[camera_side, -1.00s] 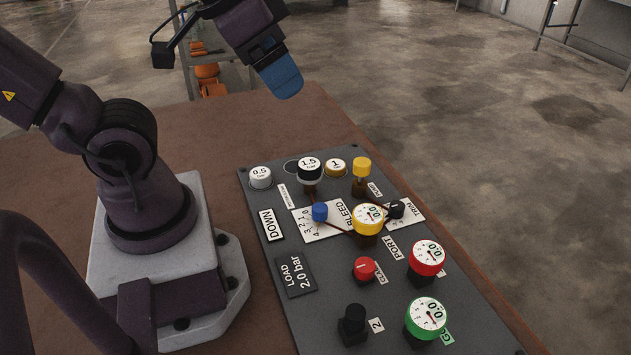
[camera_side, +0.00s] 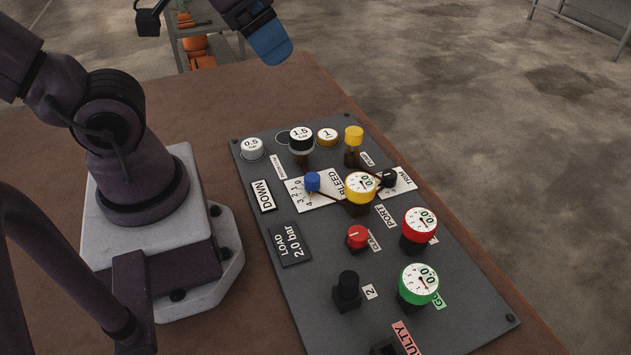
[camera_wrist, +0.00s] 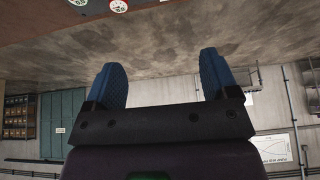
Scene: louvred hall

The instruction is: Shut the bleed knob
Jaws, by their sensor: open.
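The bleed knob is a small blue knob (camera_side: 312,181) on the white plate (camera_side: 318,199) marked BLEED, which has a printed number scale. Where its pointer stands on the scale is too small to read. A yellow-rimmed gauge (camera_side: 361,186) showing 0.0 stands just right of it. My gripper (camera_side: 271,46) is high above the table's far edge, well away from the knob and touching nothing. In the wrist view my gripper (camera_wrist: 163,78) has its two blue fingers wide apart with nothing between them. The bleed knob does not show in that view.
The grey panel (camera_side: 320,240) also bears a black trim knob (camera_side: 388,178), a red knob (camera_side: 357,237), a black knob (camera_side: 347,290), red-rimmed (camera_side: 420,223) and green-rimmed (camera_side: 418,283) gauges, and weights including a white one (camera_side: 252,148). The brown table (camera_side: 190,105) is bare behind the panel.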

